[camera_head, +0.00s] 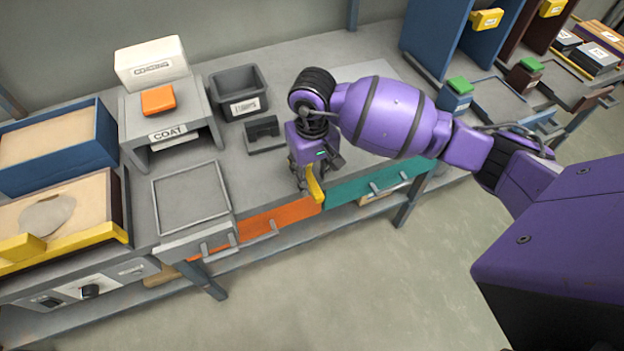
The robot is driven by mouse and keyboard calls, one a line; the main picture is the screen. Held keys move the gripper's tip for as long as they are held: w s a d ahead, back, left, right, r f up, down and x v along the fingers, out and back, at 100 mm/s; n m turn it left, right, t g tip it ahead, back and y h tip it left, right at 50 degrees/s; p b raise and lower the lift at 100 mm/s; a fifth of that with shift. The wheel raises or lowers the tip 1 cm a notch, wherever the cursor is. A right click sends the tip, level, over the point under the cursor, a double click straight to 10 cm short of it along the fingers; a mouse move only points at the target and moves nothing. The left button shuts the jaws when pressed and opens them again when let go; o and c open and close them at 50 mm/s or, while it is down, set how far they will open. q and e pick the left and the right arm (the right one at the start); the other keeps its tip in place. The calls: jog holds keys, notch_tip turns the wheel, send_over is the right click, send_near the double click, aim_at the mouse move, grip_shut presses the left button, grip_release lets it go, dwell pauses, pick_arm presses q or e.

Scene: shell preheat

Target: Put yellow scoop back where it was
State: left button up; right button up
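The yellow scoop (315,187) shows as a narrow yellow piece under my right gripper, at the front edge of the bench above the seam between the orange and teal strips. My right gripper (316,172) points down with its fingers around the top of the yellow piece and seems shut on it. The gripper hides the upper part of the scoop, and I cannot tell whether its lower end touches the bench. A dark stand with a notch (264,133) is on the bench just left of the gripper. My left gripper is not in view.
A dark open bin (239,92) is behind the stand. A grey COAT stand (186,130) bears an orange block (158,99) and a white COATING box (151,62). An empty grey frame (190,196) lies in front. Sand-filled boxes (60,205) are at left, blue dividers (432,37) at right.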

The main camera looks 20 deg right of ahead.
aim_at(312, 183)
notch_tip(312, 183, up, 9)
jog(key=shift+f, duration=0.2)
